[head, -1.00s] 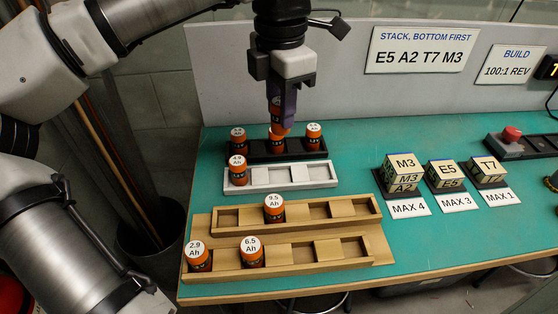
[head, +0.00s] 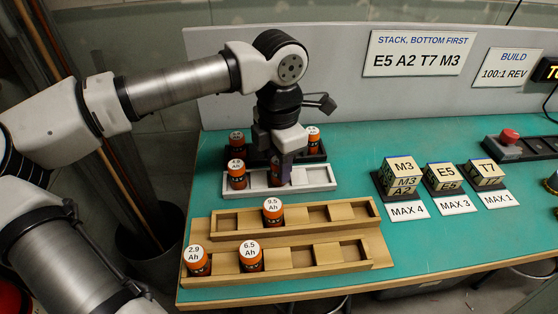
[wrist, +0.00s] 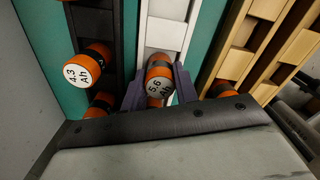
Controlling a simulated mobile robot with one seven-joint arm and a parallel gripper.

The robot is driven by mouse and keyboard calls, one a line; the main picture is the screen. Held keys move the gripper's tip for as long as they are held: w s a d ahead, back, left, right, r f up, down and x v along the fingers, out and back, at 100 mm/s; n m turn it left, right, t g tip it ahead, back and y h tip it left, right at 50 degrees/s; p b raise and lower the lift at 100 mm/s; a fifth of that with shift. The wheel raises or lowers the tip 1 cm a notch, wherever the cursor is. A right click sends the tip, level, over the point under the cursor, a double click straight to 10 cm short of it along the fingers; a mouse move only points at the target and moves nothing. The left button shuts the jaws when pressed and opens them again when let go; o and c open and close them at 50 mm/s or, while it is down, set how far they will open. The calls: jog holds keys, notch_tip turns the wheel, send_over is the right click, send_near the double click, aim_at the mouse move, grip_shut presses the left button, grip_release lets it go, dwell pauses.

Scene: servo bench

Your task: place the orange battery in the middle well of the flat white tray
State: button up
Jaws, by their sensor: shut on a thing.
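The orange battery, marked 5.6 Ah in the wrist view (wrist: 160,82), is between the purple fingers of my gripper (head: 281,172). My gripper is shut on it and points straight down. It is at the middle well of the flat white tray (head: 322,179); I cannot tell whether the battery's base touches the well floor. The fingers hide most of the battery in the head view. Another orange battery (head: 236,175) stands in the tray's left well. The right well is empty.
The black tray (head: 262,158) behind holds orange batteries at its left (head: 237,146) and right (head: 313,139). In front, the stepped wooden trays (head: 320,259) hold several batteries. Labelled blocks (head: 402,176) stand to the right. Green bench between them is clear.

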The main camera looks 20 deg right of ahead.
jog(key=shift+f, duration=0.1)
jog(key=shift+f+b, duration=0.15)
jog(key=shift+b, duration=0.15)
jog(key=o, duration=1)
jog(key=shift+o, duration=0.2)
notch_tip(320, 180, up, 12)
jog(key=shift+r, duration=0.25)
